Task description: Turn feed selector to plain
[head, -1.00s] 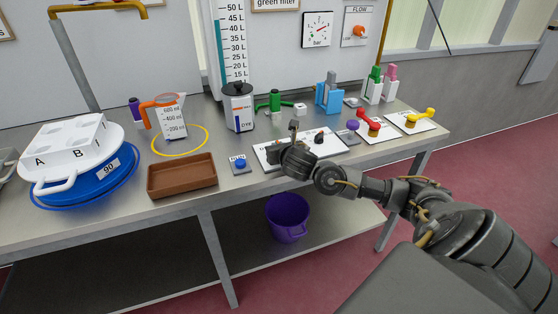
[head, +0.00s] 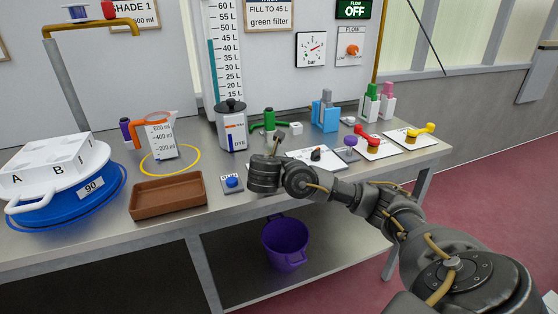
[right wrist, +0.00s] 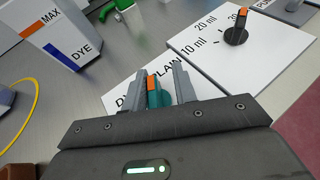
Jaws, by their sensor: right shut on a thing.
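The feed selector (right wrist: 153,90) is a small teal knob with an orange mark, on a white panel (right wrist: 204,73) lettered DYE and PLAIN. In the right wrist view it sits between the two fingers of my right gripper (right wrist: 164,84), which is shut on it. The fingers and gripper body partly hide the lettering, so I cannot tell exactly which word the mark points at. In the head view my right gripper (head: 265,172) is at the panel's left end and hides the selector. My left gripper is not in view.
A dye canister (head: 231,125) stands behind. A blue button (head: 231,182) and brown tray (head: 168,198) lie to the left. Red (head: 367,140) and yellow (head: 420,131) handles are to the right.

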